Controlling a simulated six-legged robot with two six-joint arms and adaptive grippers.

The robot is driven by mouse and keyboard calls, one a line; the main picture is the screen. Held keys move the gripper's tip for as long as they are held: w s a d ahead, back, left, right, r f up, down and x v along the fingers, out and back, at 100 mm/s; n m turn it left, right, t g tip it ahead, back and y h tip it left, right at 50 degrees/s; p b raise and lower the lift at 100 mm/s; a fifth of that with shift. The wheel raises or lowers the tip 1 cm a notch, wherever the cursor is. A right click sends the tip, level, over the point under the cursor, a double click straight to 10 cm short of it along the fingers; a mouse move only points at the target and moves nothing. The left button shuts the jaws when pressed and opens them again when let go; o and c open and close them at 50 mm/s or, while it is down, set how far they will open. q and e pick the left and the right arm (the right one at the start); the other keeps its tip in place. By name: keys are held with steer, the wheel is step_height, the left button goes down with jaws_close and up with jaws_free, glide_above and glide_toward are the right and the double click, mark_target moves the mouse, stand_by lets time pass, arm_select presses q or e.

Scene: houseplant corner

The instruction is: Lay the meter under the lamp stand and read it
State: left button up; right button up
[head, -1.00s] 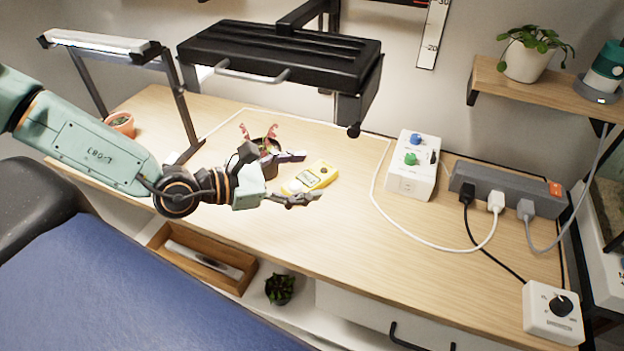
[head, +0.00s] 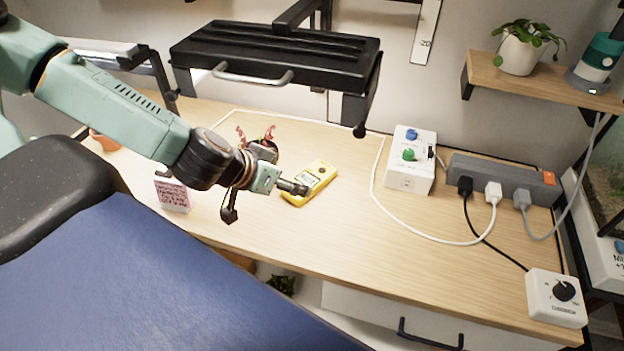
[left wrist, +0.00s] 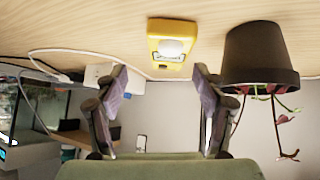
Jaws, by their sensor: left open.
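My left gripper (head: 288,178) is beside the meter's left end in the head view, open and empty; both fingers spread apart in the left wrist view (left wrist: 160,82). I cannot tell whether a finger touches the meter. A black lamp head (head: 275,58) with a metal handle hangs over the table's back. A lamp stand (head: 160,72) at the left is partly hidden by my arm.
A dark pot with a reddish plant (left wrist: 262,58) stands close to my left gripper. A pink-faced card (head: 172,194) stands at the table's front left. A white control box (head: 411,160), power strip (head: 505,182) and cables occupy the right. The front middle of the table is clear.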

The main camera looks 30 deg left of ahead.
mark_target(306, 180)
arm_select(q)
steer(key=shift+w+a+r+y, duration=0.2)
steer(key=shift+w+a+y, duration=0.1)
steer(key=shift+a, duration=0.05)
steer(key=shift+m, duration=0.3)
steer(key=shift+w+a+f+b, duration=0.2)
steer(key=shift+w+f+b, duration=0.25)
steer(key=shift+f+b, duration=0.55)
steer(key=shift+w+r+b, duration=0.1)
steer(key=shift+w+b, duration=0.1)
steer(key=shift+b, duration=0.4)
steer(key=shift+w+d+b, duration=0.3)
steer(key=shift+b, duration=0.1)
steer(key=shift+w+a+f+b, duration=0.1)
steer(key=shift+w+f+b, duration=0.2)
steer(key=shift+f+b, duration=0.45)
steer(key=b, duration=0.1)
steer(key=w+b, duration=0.1)
steer(key=shift+w+d+f+b, duration=0.1)
steer(key=shift+d+f+b, duration=0.2)
steer(key=shift+f, duration=0.1)
steer(key=b+x, duration=0.2)
steer(key=shift+a+b, duration=0.15)
steer(key=shift+b, duration=0.2)
steer(key=shift+w+f, duration=0.15)
steer(key=shift+w, duration=0.05)
